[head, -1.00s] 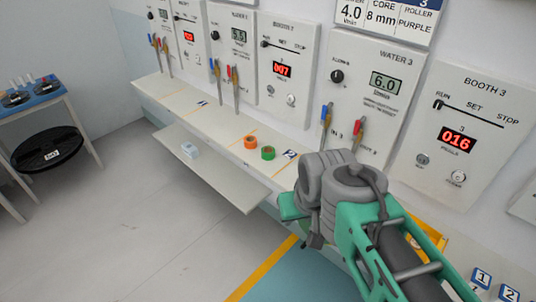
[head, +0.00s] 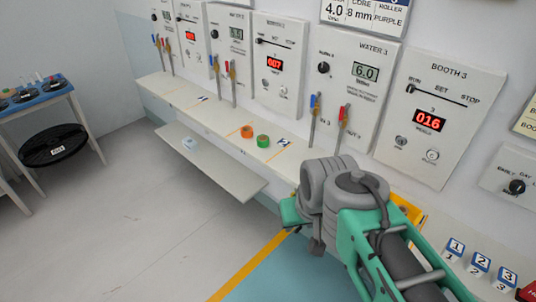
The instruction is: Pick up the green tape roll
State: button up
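The green tape roll (head: 263,141) lies on the long wall shelf, just right of an orange tape roll (head: 247,132). A small printed card (head: 283,142) lies to its right. My arm reaches in from the lower right, and its end is to the right of and nearer than the green roll, clearly apart from it. My gripper's fingers are hidden behind the arm's end links, so I cannot see whether they are open or shut.
Control panels with levers line the wall above. A blue-topped table (head: 40,92) stands at the left. A yellow bin (head: 408,209) is partly behind my arm. The floor at left is open.

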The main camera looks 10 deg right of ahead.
aim_at(262, 140)
jog(key=u, duration=1)
jog(key=i, duration=2.25)
jog(key=z, duration=1.25)
jog(key=i, duration=0.5)
jog(key=z, duration=0.4)
